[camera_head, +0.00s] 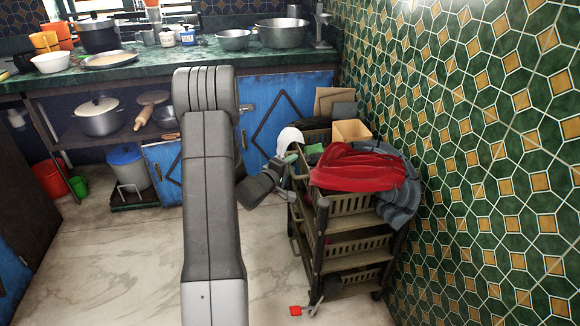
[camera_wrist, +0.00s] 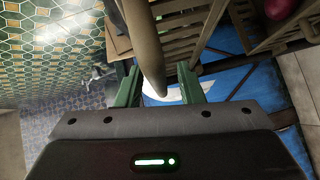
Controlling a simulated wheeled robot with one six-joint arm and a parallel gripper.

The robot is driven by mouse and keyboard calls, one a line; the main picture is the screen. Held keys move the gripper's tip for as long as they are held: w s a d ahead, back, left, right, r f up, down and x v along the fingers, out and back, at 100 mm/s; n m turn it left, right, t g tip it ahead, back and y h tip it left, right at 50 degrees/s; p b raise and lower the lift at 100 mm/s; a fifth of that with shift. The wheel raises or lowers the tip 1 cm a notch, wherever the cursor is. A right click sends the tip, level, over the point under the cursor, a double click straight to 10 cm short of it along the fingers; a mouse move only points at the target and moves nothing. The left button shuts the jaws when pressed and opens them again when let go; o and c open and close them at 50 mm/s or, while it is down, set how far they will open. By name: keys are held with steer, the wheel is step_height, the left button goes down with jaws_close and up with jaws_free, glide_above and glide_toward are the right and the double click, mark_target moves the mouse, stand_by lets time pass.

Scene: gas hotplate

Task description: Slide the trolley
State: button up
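The trolley (camera_head: 318,240) is a dark brown, slatted, tiered cart on castors, standing upright by the tiled wall at the right. A red cloth and a grey cloth lie over its top tier. My gripper (camera_head: 291,160) is at the trolley's upper left side in the head view, its fingers small and partly hidden. In the wrist view my gripper (camera_wrist: 160,72) has its two green fingers apart. A brown bar of the trolley (camera_wrist: 147,45) runs between them, close to the left finger, with a gap on the right. I cannot tell whether either finger touches it.
Bare marble floor (camera_head: 120,260) lies left of the trolley. The green counter (camera_head: 190,68) with pots and blue doors (camera_head: 262,110) stands behind. A red bucket (camera_head: 50,178) stands at far left.

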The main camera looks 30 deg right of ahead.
jaws_close()
steer(key=shift+s+a+p, duration=0.2)
steer(key=shift+s+p, duration=0.3)
steer(key=shift+s, duration=0.35)
jaws_free()
steer(key=p+v, duration=0.2)
steer(key=v, duration=1.1)
steer(key=shift+s+a, duration=0.25)
steer(key=shift+a, duration=0.05)
